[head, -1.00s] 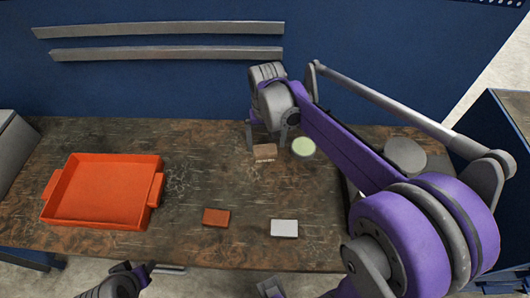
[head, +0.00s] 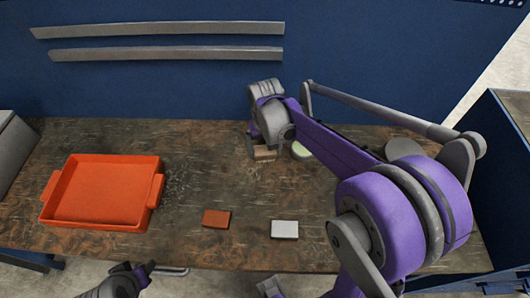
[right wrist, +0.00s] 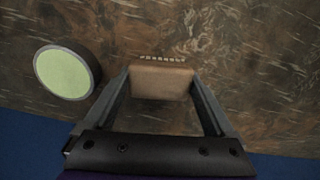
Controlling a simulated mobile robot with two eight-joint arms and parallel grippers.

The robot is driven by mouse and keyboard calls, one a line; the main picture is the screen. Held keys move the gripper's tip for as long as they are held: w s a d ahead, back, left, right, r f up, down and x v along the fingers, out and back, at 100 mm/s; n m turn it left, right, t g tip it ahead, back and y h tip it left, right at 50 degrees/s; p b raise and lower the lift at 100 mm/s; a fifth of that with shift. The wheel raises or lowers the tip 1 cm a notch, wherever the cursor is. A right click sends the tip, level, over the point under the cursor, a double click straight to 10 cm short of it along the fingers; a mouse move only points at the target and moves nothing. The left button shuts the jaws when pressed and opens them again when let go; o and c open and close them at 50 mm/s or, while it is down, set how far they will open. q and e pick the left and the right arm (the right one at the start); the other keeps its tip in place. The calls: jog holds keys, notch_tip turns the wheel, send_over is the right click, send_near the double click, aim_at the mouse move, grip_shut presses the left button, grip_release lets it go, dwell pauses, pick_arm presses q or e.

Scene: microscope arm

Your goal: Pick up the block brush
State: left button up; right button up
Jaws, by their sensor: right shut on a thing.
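The block brush (head: 264,154) is a small brown block at the back middle of the table, left of a round green-topped thing. In the right wrist view the brush (right wrist: 160,82) shows a row of pale bristles along its far edge. My right gripper (right wrist: 160,90) has one finger against each side of the brush and is shut on it. In the head view the right gripper (head: 262,148) partly covers the brush, and I cannot tell whether it is off the table. My left gripper (head: 146,270) is at the bottom edge, away from the brush; its jaw opening is unclear.
The round green-topped thing (right wrist: 64,72) stands close beside my right gripper. An orange tray (head: 100,190) is at the left of the table (head: 180,262). A rust-red block (head: 216,218) and a white block (head: 285,229) lie near the front. A grey disc (head: 403,149) is at the right.

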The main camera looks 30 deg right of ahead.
aim_at(265, 149)
jog(key=shift+r, duration=0.15)
notch_tip(265, 149, up, 10)
jog(key=shift+f+p, duration=0.1)
jog(key=shift+p, duration=0.25)
jog(key=o, duration=0.7)
jog(key=c, duration=0.5)
